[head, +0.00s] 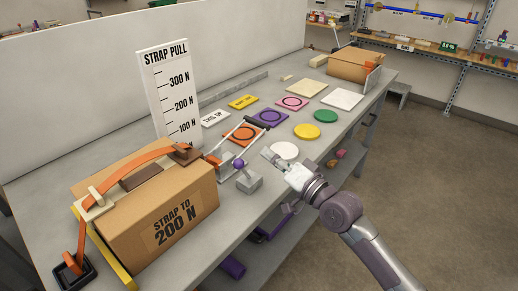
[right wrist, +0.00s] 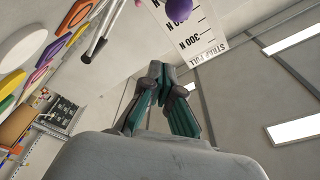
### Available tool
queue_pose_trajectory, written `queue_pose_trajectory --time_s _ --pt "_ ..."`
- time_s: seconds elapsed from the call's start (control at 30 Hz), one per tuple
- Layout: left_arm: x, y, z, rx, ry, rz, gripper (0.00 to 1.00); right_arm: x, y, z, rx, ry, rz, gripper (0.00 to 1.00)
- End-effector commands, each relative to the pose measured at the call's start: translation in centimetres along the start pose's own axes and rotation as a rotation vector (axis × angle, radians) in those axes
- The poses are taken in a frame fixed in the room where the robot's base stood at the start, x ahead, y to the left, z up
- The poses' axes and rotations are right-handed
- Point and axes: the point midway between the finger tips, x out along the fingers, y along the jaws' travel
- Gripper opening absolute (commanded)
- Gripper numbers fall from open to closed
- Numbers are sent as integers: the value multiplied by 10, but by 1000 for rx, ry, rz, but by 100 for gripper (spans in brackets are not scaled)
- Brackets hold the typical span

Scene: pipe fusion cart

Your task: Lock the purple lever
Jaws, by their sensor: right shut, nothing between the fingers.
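The purple lever shows as a round purple knob (head: 239,163) above a small grey block (head: 250,181), beside the right end of the strapped box. In the right wrist view the purple knob (right wrist: 178,9) is at the top edge, beyond the fingertips and cut off by the frame. My right gripper (head: 267,154) is just right of the knob in the head view, apart from it. Its fingers (right wrist: 165,72) are closed together and empty. I cannot tell the lever's exact angle or its catch. My left gripper is not in view.
A cardboard box (head: 165,222) with an orange strap stands at the front left. Beside it is a metal ratchet handle (head: 228,148). A strap-pull scale board (head: 170,92) stands behind. Coloured discs and square mats lie farther along the bench (head: 320,157).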

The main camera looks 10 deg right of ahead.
Motion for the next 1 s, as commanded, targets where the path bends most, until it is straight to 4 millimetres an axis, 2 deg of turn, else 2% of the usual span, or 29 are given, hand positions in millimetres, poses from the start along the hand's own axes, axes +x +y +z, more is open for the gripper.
queue_pose_trajectory --time_s 0.1,0.3,0.83,0.93,1.0 --pt "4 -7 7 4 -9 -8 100 -23 2 1 -3 -2 2 0" --pt "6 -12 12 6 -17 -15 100 -42 1 0 -2 1 1 0" --pt "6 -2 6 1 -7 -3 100 -45 0 0 -2 0 2 0" --pt "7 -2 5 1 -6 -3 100 -49 5 13 -28 -29 29 0" --pt "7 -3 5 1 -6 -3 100 -56 14 36 -77 -85 81 0"
